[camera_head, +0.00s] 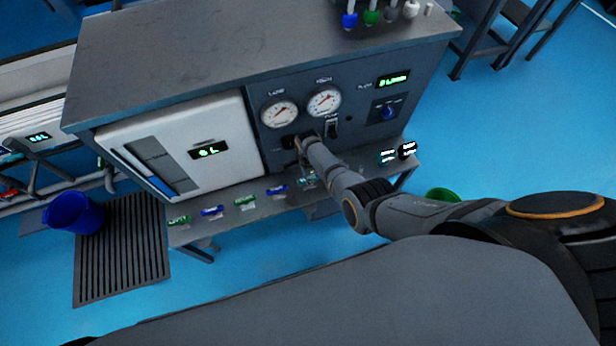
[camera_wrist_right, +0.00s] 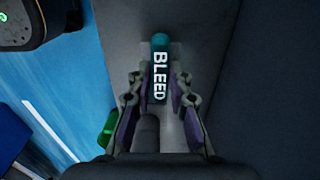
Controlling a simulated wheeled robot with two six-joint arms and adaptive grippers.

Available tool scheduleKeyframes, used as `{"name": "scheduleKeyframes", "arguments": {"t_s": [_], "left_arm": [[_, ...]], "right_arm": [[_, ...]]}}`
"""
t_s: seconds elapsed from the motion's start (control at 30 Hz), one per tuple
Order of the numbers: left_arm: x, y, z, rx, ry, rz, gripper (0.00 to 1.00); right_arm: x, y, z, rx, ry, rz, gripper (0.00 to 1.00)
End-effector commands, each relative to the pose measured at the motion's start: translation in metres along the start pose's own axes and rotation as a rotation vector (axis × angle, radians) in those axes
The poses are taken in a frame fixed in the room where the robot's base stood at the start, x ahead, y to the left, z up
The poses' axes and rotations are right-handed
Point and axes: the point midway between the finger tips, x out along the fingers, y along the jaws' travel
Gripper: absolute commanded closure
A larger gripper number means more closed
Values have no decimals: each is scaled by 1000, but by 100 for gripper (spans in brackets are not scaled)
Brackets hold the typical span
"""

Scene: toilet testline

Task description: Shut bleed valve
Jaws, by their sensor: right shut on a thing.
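The bleed valve handle (camera_wrist_right: 160,62) is a teal bar with white BLEED lettering, seen upright in the right wrist view. My right gripper (camera_wrist_right: 157,84) has one finger on each side of its lower part and is shut on it. In the head view my right arm reaches to the front of the grey test bench, and a teal piece of the valve (camera_head: 308,181) shows beside the wrist. The arm hides most of the valve and the fingers there. My left gripper is not in view.
The bench front carries two gauges (camera_head: 280,114), a blue knob (camera_head: 388,112) and a white door panel (camera_head: 178,146). Green (camera_head: 245,199) and blue (camera_head: 212,211) labelled handles line the ledge left of my arm. A blue bucket (camera_head: 76,213) stands by a floor grate (camera_head: 122,248).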

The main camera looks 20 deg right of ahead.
Motion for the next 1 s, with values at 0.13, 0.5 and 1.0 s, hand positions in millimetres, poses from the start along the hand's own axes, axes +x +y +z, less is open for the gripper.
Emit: {"name": "scheduleKeyframes", "arguments": {"t_s": [0.13, 0.5, 1.0], "left_arm": [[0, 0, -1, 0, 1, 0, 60], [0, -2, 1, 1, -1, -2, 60], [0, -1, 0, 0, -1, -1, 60]], "right_arm": [[0, 0, 0, 1, 0, 0, 69], [0, 0, 0, 0, 0, 0, 58], [-78, -1, 1, 0, -2, -4, 58]]}}
